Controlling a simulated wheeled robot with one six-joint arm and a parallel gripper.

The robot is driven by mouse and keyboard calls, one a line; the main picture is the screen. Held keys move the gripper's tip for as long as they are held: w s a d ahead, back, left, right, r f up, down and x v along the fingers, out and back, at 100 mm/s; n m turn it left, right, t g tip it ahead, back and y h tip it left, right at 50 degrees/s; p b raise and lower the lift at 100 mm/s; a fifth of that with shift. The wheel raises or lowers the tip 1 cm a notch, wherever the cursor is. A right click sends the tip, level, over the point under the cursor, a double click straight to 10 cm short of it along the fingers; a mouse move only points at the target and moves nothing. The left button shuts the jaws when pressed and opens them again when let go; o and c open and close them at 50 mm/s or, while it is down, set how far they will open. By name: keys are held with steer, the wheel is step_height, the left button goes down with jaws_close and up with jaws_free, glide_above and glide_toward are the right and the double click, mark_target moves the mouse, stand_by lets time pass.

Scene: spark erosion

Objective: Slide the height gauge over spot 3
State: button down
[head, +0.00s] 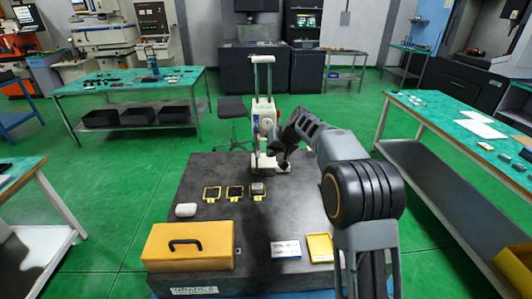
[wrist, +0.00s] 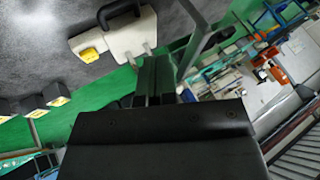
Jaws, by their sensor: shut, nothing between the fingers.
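The height gauge (head: 264,118) is cream-coloured, with a tall twin-post frame, and stands upright on the dark granite table (head: 205,250) towards its far edge. The wrist view shows my gripper's fingers (wrist: 155,85) together and empty, beside a cream part with a black handle and yellow label (wrist: 88,54).
An orange case (head: 188,243) with a black handle stands at the table's front left, a white rounded object (head: 186,210) behind it. Bare granite lies between these and the spots.

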steer(key=d+f+b+v, duration=0.1)
steer(key=v, duration=0.9)
steer(key=s+d+f+m+g+h, duration=0.1)
steer(key=s+d+f+m+h, duration=0.15)
steer(key=s+f, duration=0.4)
steer(key=s+d+f+h, duration=0.1)
steer(key=s+f, duration=0.1)
steer(key=s, duration=1)
steer(key=s+f+n+h, duration=0.1)
steer(key=s+f+h, duration=0.1)
steer(key=s, duration=1)
steer(key=shift+s+d, duration=0.25)
steer(key=shift+d, duration=0.15)
